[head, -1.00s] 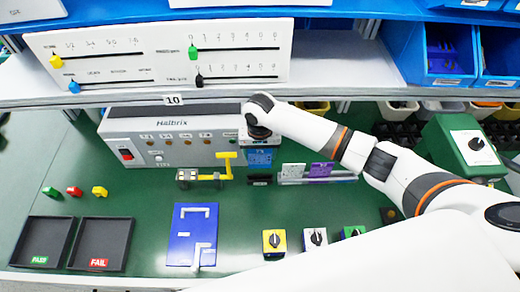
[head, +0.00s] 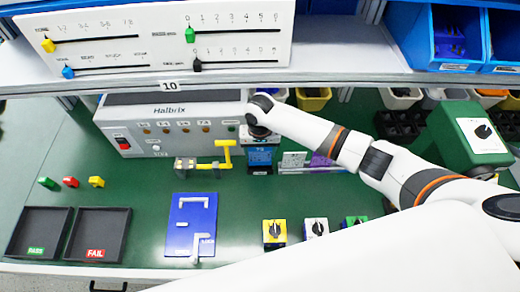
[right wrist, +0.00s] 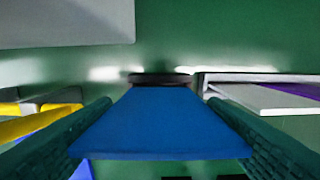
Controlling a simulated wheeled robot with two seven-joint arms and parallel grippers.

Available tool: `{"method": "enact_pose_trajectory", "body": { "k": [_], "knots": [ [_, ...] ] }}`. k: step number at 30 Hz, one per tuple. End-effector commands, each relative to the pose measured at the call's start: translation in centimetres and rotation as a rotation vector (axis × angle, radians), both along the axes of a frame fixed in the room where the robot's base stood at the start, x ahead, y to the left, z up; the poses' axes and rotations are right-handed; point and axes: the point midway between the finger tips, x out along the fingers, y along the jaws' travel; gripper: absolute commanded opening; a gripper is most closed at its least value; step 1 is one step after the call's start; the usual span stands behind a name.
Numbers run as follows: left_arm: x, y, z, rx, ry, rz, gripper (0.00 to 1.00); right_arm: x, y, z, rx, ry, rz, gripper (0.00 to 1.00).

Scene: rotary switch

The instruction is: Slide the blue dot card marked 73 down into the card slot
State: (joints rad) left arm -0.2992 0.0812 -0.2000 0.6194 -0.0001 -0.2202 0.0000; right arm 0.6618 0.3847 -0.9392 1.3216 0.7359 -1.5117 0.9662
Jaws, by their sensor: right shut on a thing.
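The blue card (head: 260,156) is held below my right gripper (head: 261,142), at the end of the arm coming in from the right. In the right wrist view the blue card (right wrist: 160,125) lies between the two dark green ribbed finger pads. The small black card slot (head: 260,170) stands on the green table directly under the card. In the right wrist view the card's far edge meets the black slot (right wrist: 160,78); how deep it sits cannot be told. The card's number is not readable. My left gripper is not in view.
Right of the slot stands a grey rack (head: 300,169) with grey and purple cards. Left of it is a yellow-handled clamp (head: 212,164). The Halbrix box (head: 160,125) stands behind. A blue panel (head: 192,225) and rotary switches (head: 274,233) are in front.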

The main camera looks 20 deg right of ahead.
Motion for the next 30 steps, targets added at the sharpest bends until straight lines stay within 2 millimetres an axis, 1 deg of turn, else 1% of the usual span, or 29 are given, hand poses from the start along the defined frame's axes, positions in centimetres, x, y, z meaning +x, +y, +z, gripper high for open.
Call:
{"method": "enact_pose_trajectory", "body": {
  "k": [8,18,30],
  "knots": [
    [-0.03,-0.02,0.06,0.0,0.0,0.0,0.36,0.0,0.02,0.04,0.0,0.0,0.0,0.45],
    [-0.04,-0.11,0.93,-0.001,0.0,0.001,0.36,-0.04,0.02,0.11,0.0,0.0,-0.001,0.45],
    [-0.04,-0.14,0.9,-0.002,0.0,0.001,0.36,-0.01,0.01,0.0,0.0,0.0,0.0,0.45]
  ]
}}
